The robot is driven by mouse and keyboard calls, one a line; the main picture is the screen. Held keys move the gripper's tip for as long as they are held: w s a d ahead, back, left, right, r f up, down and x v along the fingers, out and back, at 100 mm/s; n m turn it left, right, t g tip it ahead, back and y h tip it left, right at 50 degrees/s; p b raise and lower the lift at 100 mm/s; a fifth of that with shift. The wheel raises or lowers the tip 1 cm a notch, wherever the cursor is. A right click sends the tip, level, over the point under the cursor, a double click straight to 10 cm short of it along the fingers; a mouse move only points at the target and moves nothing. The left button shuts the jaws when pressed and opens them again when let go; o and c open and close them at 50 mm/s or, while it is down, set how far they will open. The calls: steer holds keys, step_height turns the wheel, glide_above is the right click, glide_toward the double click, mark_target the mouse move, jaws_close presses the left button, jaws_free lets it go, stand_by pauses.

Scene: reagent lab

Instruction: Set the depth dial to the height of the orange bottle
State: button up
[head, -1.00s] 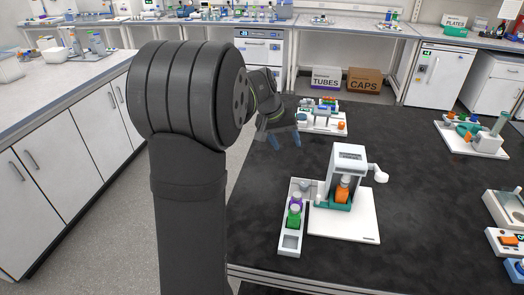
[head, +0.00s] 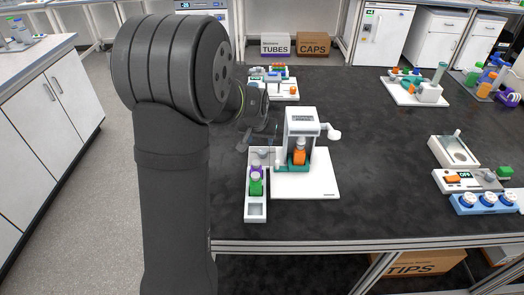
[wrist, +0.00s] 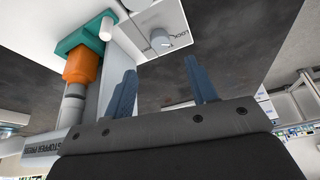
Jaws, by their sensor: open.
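The orange bottle (head: 299,155) stands upright in a teal holder (head: 298,166) under the head of a white stopper press (head: 302,124). The bottle also shows in the wrist view (wrist: 84,66), where the picture is upside down. A round grey dial (wrist: 161,40) sits on a white panel with lettering ahead of my fingers; its setting is too small to read. It seems to be the small round part (head: 262,152) left of the press in the head view. My gripper (head: 258,142) is open and empty, left of the press and apart from the dial.
A white rack (head: 256,210) left of the press holds a green bottle (head: 256,186) and a purple one. A white side knob (head: 333,132) projects from the press's right. Other instruments stand at the table's back and right. Dark tabletop is clear right of the press.

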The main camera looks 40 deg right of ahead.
mark_target(262, 152)
steer(key=x, duration=0.9)
steer(key=shift+f, duration=0.25)
steer(key=shift+c, duration=0.4)
steer(key=c, duration=0.9)
